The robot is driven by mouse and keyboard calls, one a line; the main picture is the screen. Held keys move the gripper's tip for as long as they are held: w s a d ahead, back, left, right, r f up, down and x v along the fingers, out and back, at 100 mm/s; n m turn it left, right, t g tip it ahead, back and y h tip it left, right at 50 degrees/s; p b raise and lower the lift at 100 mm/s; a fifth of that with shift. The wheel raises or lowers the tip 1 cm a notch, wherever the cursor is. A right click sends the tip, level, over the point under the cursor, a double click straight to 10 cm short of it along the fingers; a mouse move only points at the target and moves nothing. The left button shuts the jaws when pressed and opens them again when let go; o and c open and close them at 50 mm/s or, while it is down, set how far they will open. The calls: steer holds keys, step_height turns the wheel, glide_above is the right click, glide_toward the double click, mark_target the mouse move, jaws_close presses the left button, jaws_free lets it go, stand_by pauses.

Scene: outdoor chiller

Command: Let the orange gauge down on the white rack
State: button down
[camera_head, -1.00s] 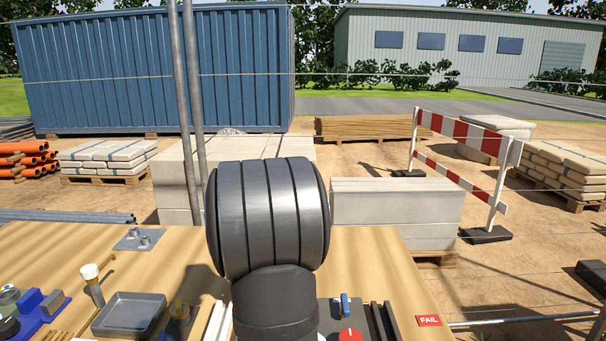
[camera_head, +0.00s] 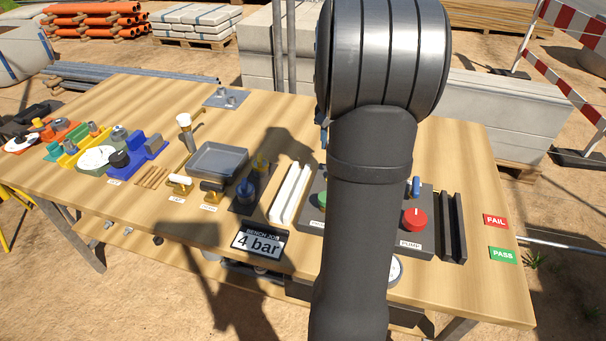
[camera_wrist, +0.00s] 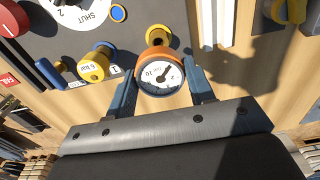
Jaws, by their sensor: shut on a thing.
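The orange gauge (camera_wrist: 159,70) has an orange rim and a white dial with a dark needle. In the wrist view my gripper (camera_wrist: 160,78) is shut on it, one blue finger on each side. The white rack (camera_head: 290,193) is a pair of long white rails on the bench, left of my arm in the head view. In the wrist view the rack (camera_wrist: 206,22) lies to the right of the held gauge, apart from it. In the head view my arm hides the gauge and the fingers. I cannot tell the gauge's exact height.
Beside the rack are a dark plate with blue and yellow fittings (camera_head: 246,190) and a panel with a red knob (camera_head: 414,219). A grey tray (camera_head: 217,161) stands further left. A "4 bar" display (camera_head: 260,241) stands at the front edge. Dark rails (camera_head: 453,228) lie right.

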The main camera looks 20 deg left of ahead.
steer(key=a, duration=1)
steer(key=shift+a, duration=0.4)
steer(key=shift+f, duration=2.5)
steer(key=shift+f, duration=0.35)
steer(key=shift+f, duration=1.15)
steer(key=shift+f, duration=0.25)
steer(key=shift+f, duration=0.8)
